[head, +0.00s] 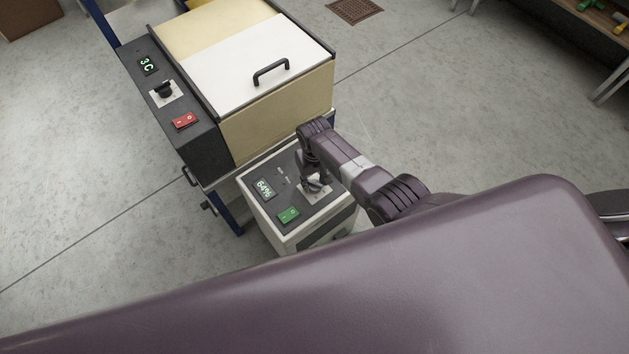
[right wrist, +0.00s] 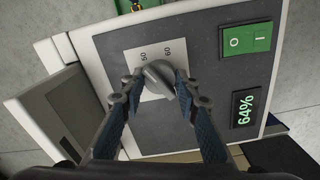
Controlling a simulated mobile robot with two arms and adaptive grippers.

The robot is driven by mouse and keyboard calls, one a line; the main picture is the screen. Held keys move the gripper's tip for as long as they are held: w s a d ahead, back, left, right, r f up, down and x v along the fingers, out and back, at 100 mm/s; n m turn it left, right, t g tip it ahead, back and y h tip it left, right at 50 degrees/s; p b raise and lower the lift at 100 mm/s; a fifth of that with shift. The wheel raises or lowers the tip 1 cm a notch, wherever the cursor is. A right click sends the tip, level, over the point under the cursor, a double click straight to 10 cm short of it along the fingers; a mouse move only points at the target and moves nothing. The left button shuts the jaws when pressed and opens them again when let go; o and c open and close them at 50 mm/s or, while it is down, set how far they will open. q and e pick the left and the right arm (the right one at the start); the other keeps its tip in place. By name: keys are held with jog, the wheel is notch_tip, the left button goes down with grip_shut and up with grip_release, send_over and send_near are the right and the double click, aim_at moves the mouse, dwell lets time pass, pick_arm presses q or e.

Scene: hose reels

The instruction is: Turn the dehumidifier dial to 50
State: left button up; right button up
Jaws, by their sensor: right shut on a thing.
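The dehumidifier (head: 270,217) is a small white box with a dark grey top panel, standing low in the middle of the head view. Its grey dial (right wrist: 158,77) sits on a light plate marked 50 and 60 in the right wrist view. Its display (right wrist: 245,107) reads 64%. My right gripper (right wrist: 152,92) is shut on the dial, one finger on each side. In the head view my right gripper (head: 313,184) reaches down onto the panel and hides most of the dial. Where the dial's pointer stands is hard to tell. My left gripper is not in view.
A green switch (head: 288,215) is on the dehumidifier panel near the dial. Behind stands a larger machine (head: 265,65) with a white lid, a black handle, a display, a knob and a red switch (head: 185,121). Grey floor is clear to the left.

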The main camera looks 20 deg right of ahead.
aim_at(315, 183)
jog(key=o, duration=1.2)
jog(key=shift+c, duration=0.2)
jog(key=shift+r, duration=0.1)
notch_tip(315, 183, up, 12)
dwell(0.4)
jog(key=shift+s, duration=0.1)
